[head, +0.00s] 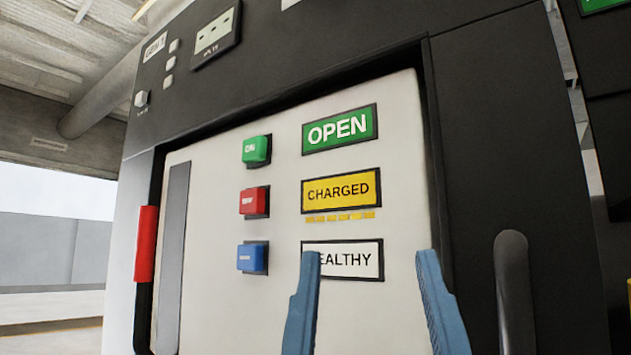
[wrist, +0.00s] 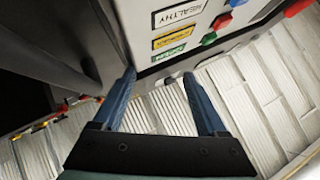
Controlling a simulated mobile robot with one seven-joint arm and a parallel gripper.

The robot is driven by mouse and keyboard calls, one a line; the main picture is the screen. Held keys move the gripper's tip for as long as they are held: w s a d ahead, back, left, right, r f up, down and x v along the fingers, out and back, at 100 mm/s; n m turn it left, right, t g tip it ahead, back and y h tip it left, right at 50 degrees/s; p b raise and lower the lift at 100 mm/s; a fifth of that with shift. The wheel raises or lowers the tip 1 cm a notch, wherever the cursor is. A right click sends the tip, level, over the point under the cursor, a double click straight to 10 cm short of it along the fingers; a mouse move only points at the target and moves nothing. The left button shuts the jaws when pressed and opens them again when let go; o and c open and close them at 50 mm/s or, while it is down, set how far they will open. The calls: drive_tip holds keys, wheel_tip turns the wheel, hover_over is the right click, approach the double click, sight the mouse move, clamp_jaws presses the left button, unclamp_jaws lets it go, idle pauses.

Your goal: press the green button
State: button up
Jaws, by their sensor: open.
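The green button (head: 256,150), marked ON, is the top one of three on the white panel (head: 220,300) in the head view. In the wrist view the green button (wrist: 209,38) shows near the panel's edge, beyond the fingertips. My gripper (head: 370,258) is open and empty, its two blue fingers pointing up, in front of the panel's lower right. In the head view it is below and right of the green button, and one fingertip covers part of the HEALTHY label. In the wrist view the gripper (wrist: 160,78) shows its fingers wide apart. No finger appears to touch the button.
A red button (head: 254,201) and a blue button (head: 252,257) sit below the green one. OPEN (head: 340,130), CHARGED (head: 341,190) and HEALTHY (head: 355,260) labels are to the right. A dark frame surrounds the panel. A black handle (head: 514,290) stands at right, a red-gripped handle (head: 146,243) at left.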

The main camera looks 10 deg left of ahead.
clamp_jaws()
idle(1.7)
